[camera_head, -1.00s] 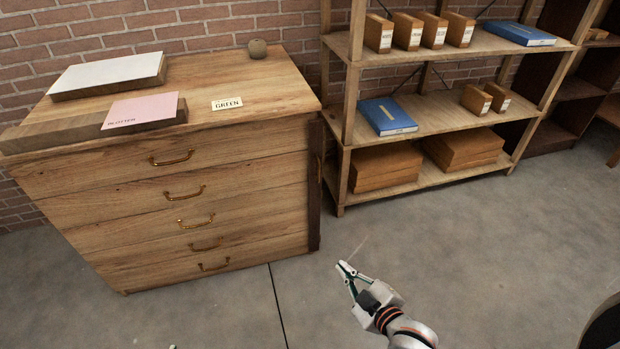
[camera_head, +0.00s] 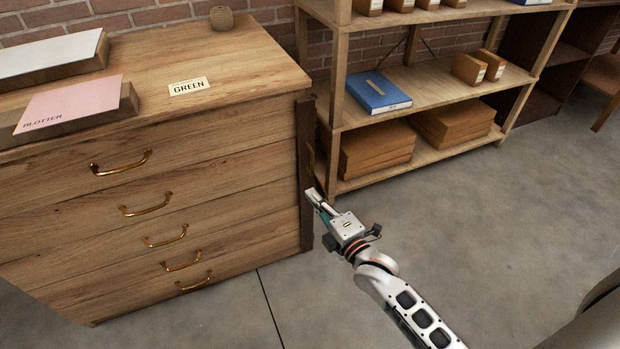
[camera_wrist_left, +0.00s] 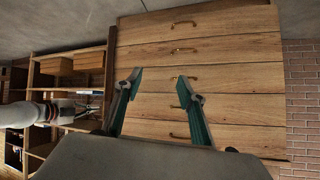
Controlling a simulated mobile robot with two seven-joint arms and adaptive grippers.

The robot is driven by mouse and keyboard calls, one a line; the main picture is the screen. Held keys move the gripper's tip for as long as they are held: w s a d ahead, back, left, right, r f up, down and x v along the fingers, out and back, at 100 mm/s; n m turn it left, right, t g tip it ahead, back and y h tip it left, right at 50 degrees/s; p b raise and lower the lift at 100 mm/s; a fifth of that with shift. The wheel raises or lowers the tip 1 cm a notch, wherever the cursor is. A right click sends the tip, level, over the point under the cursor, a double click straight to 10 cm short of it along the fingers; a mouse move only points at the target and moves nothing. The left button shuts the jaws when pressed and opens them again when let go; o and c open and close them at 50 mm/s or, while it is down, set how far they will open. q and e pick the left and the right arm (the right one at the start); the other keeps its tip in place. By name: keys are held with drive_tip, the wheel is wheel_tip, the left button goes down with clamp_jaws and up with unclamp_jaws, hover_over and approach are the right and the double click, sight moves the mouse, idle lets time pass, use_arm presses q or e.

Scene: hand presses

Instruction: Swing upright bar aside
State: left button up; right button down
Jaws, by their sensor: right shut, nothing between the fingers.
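The dark brown upright bar (camera_head: 305,170) stands along the right front edge of the wooden drawer chest (camera_head: 245,150). It looks vertical, against the ends of the drawer fronts. My right gripper (camera_head: 311,194) is shut and empty, its tips at the bar's right side around mid-height; I cannot tell whether they touch it. In the left wrist view, which is upside down, the bar (camera_wrist_left: 111,60) shows as a narrow strip at the chest's left edge, with my right arm beside it. My left gripper (camera_wrist_left: 159,76) is open and empty, in front of the drawers.
A wooden shelf unit (camera_head: 430,95) with a blue book (camera_head: 378,92) and boxes stands right of the chest, close behind my right gripper. The floor (camera_head: 480,225) at right is clear.

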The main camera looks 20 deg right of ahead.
sight(310, 173)
drive_tip(key=w+b, duration=0.1)
drive_tip(key=w, duration=0.2)
drive_tip(key=w+d, duration=0.1)
drive_tip(key=w, duration=0.2)
drive_tip(key=w+d+b, duration=0.1)
drive_tip(key=w, duration=0.2)
drive_tip(key=shift+d+b, duration=0.1)
drive_tip(key=shift+b, duration=0.2)
use_arm(q)
drive_tip(key=shift+w+d+r+h, duration=0.15)
drive_tip(key=shift+w+d, duration=0.05)
drive_tip(key=shift+d, duration=0.35)
drive_tip(key=shift+w+d+r+h, duration=0.15)
drive_tip(key=shift+w+d, duration=0.05)
drive_tip(key=shift+d, duration=0.3)
drive_tip(key=shift+a, duration=0.1)
use_arm(e)
drive_tip(key=shift+d, duration=0.15)
